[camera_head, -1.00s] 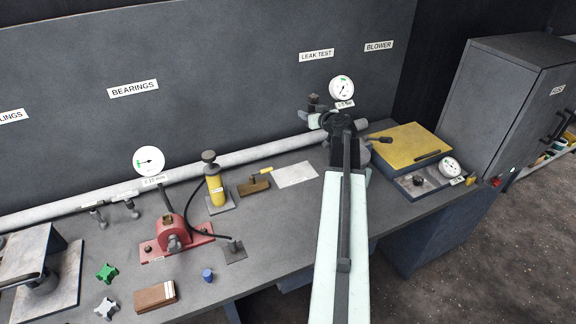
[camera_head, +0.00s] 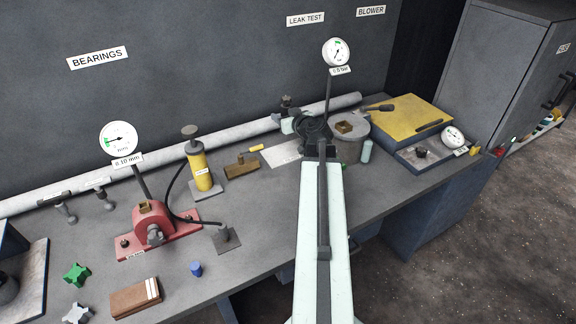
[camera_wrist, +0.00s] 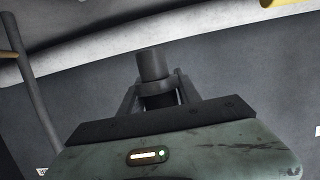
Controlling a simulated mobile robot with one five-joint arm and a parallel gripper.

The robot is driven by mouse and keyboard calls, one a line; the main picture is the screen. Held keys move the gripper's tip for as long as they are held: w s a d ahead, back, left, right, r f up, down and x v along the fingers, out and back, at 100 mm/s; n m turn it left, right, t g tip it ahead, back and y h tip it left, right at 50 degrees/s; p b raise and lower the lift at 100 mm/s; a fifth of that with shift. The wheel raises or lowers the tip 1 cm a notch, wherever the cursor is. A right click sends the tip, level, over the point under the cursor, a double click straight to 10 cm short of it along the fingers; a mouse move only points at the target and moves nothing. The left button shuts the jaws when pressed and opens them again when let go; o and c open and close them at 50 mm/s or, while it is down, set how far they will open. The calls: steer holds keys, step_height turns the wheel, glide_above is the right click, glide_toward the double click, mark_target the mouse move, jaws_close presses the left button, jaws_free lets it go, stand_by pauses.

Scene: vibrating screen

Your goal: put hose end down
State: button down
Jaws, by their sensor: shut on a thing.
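My gripper (camera_head: 290,112) is above the back of the bench, in front of the long pale pipe and left of the grey canister under the leak test gauge. In the wrist view my gripper (camera_wrist: 156,95) is shut on a short dark grey cylinder (camera_wrist: 153,65), which looks like the hose end. It points away from the palm. No hose trailing from it can be made out, and its lower part is hidden between the fingers. In the head view my dark wrist covers much of the gripper.
The grey canister (camera_head: 350,147) with its gauge (camera_head: 336,51) stands close right. A white sheet (camera_head: 283,153) lies left of my arm. A yellow pump (camera_head: 201,170) with a black hose and a red bearing fixture (camera_head: 157,230) stand further left. A yellow-topped box (camera_head: 400,112) is at right.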

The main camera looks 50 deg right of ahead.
step_height(320, 180, down, 10)
steer(key=b, duration=0.9)
steer(key=shift+s+f+b, duration=0.1)
steer(key=shift+f+b, duration=0.15)
steer(key=shift+b, duration=0.15)
steer(key=shift+r, duration=0.25)
steer(key=shift+f, duration=0.2)
steer(key=c, duration=0.8)
jaws_free()
steer(key=shift+c, duration=0.2)
